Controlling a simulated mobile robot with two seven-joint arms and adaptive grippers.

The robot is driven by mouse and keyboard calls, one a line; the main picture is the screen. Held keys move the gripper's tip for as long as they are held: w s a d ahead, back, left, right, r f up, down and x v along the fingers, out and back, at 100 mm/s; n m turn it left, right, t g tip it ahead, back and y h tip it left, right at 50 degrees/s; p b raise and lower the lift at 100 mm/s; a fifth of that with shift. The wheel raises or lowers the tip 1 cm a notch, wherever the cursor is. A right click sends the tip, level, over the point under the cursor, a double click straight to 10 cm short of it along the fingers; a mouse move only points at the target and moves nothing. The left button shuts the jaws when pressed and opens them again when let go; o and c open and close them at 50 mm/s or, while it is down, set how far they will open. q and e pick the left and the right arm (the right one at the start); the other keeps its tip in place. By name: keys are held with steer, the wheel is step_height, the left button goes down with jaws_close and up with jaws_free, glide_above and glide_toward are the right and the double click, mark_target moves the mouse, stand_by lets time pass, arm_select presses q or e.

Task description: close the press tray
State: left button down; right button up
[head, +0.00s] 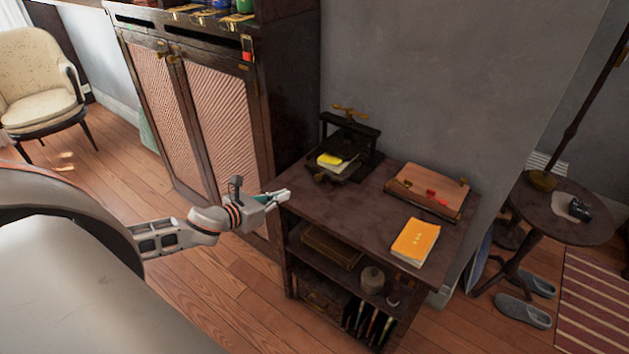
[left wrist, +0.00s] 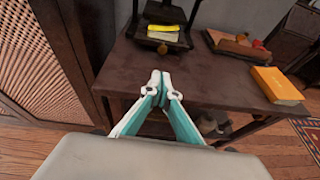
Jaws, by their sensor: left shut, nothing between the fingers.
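The black press (head: 345,148) stands at the back left of the dark wooden table, with a brass handle on top. Its tray (head: 337,168) sticks out at the front, with a light pad or paper and a yellow item (head: 330,159) on it. In the left wrist view the tray (left wrist: 163,37) shows at the top, with the yellow item (left wrist: 164,28). My left gripper (head: 284,195) is shut and empty at the table's left front edge, short of the press and apart from it. Its fingertips (left wrist: 160,80) meet in the left wrist view. My right gripper is not in view.
The table top (head: 365,205) is clear between gripper and press. An orange book (head: 414,242) and a wooden box or board (head: 428,190) with red pieces lie to the right. A dark cabinet (head: 215,110) with woven doors stands close at left.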

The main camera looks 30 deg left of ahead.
arm_select(q)
glide_toward(316, 179)
steer(key=x, duration=0.4)
steer(key=shift+w+d+f, duration=0.15)
steer(key=shift+w+f, duration=0.05)
steer(key=shift+f, duration=0.05)
steer(key=shift+r+x, duration=0.2)
steer(key=shift+x, duration=0.7)
steer(key=shift+w, duration=0.1)
